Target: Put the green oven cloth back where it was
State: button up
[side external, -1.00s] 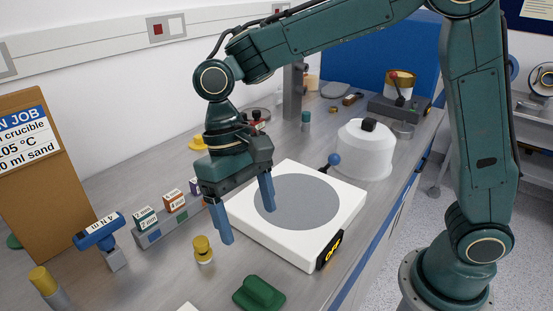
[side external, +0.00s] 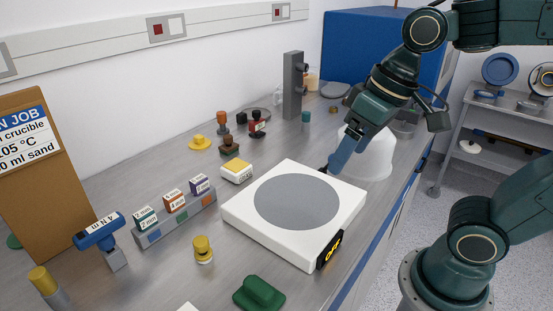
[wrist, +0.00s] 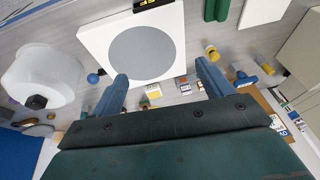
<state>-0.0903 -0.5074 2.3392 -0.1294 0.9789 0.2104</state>
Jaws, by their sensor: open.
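The green cloth (side external: 259,293) lies as a folded, rounded bundle on the bench in front of the hotplate (side external: 240,213). It also shows at the top edge of the wrist view (wrist: 216,8), partly cut off. My gripper (side external: 336,166) is open and empty. In the side view it overlaps the white dome-shaped cover (side external: 372,158) at the hotplate's back right corner. In the wrist view my two blue fingers (wrist: 162,72) are spread apart with nothing between them. The cloth is well away from the gripper.
The hotplate's front label reads OFF. A yellow-topped weight (side external: 203,250), a label rack (side external: 178,217), a yellow-and-white block (side external: 237,170) and a blue-handled tool (side external: 99,233) stand to the left. A grey post (side external: 293,86) rises at the back.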

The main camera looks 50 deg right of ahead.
jog(key=s+d, duration=0.1)
jog(key=s+d+t, duration=0.1)
jog(key=s+d+f+t+h, duration=0.1)
jog(key=s+d, duration=0.1)
jog(key=shift+d, duration=0.1)
